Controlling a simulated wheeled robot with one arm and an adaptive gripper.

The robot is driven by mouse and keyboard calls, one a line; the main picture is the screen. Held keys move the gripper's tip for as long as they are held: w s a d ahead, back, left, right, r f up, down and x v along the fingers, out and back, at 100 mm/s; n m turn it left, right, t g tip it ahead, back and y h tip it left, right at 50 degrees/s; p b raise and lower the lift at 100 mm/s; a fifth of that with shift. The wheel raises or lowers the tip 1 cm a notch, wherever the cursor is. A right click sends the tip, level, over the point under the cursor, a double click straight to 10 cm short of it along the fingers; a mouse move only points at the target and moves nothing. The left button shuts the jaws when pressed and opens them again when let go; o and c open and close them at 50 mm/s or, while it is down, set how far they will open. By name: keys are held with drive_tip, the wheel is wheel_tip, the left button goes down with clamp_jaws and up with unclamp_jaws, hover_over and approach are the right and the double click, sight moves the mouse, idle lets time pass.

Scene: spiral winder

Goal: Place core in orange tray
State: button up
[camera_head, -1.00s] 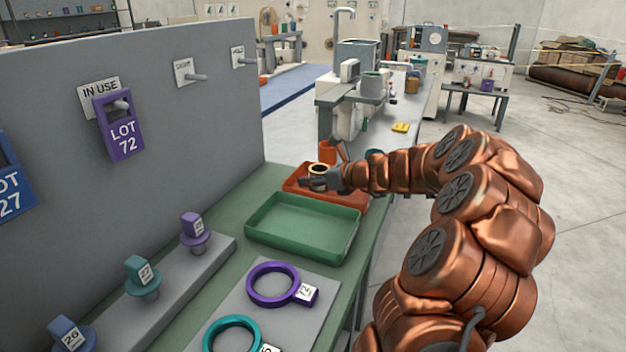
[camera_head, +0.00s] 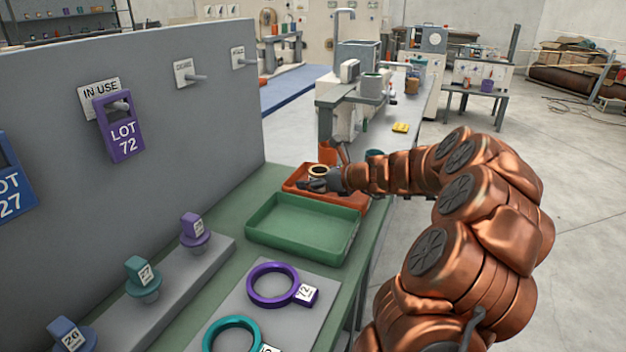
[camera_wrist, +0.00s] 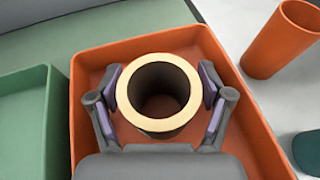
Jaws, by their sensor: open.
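The core (camera_wrist: 158,95) is a hollow cylinder with a pale tan rim. In the wrist view it stands upright inside the orange tray (camera_wrist: 232,82), between the two fingers of my gripper (camera_wrist: 160,100). The fingers are spread, with a small gap on each side of the core. In the head view the core (camera_head: 319,171) shows above the orange tray (camera_head: 352,203) at the end of my arm, beside my gripper (camera_head: 322,183). The core's lower end is hidden by its rim and my gripper.
A green tray (camera_head: 300,243) stands just in front of the orange tray. An orange cup (camera_wrist: 283,40) stands right of the orange tray in the wrist view, with a dark green round object (camera_wrist: 308,150) nearby. Purple and teal rings lie nearer on the bench. A grey panel (camera_head: 190,120) borders the left.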

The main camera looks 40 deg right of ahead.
drive_tip(key=shift+s+d+r, duration=0.1)
drive_tip(key=shift+r, duration=0.1)
drive_tip(key=p+v, duration=0.1)
drive_tip(key=v, duration=1)
drive_tip(key=shift+s+r, duration=0.25)
drive_tip(key=shift+s, duration=0.1)
